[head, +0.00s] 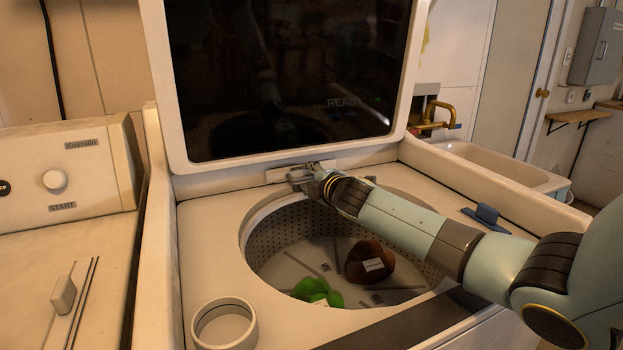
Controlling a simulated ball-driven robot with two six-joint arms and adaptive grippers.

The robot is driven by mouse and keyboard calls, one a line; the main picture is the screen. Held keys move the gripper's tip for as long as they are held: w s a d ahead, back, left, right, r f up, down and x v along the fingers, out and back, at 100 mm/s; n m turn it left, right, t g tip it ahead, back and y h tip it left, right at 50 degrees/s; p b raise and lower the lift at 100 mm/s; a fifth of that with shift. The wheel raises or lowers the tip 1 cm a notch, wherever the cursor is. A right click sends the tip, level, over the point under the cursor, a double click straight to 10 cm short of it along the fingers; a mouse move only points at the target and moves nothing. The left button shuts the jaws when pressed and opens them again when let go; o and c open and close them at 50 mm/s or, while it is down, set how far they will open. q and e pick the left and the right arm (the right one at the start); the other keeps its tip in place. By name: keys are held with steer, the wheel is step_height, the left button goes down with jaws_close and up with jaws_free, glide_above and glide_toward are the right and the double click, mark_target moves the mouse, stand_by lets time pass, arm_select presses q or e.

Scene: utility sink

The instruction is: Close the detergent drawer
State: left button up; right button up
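The detergent drawer (276,175) is a small pale piece at the back edge of the open top-loading washer, just under the raised lid. My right arm reaches in from the right across the tub opening. My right gripper (300,179) is at the drawer's front and hides part of it. I cannot tell whether it touches the drawer or how far the drawer sticks out. The fingers are small and dark here, so their opening is unclear. My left gripper is not in view.
The raised lid (285,75) stands behind the tub (270,240). A brown item (369,262) and a green item (318,292) lie in the tub. A white ring-shaped cup (223,325) is at the front left. A second machine (70,175) stands left; a sink (500,165) is right.

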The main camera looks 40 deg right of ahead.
steer(key=shift+s, duration=0.1)
steer(key=v, duration=1.2)
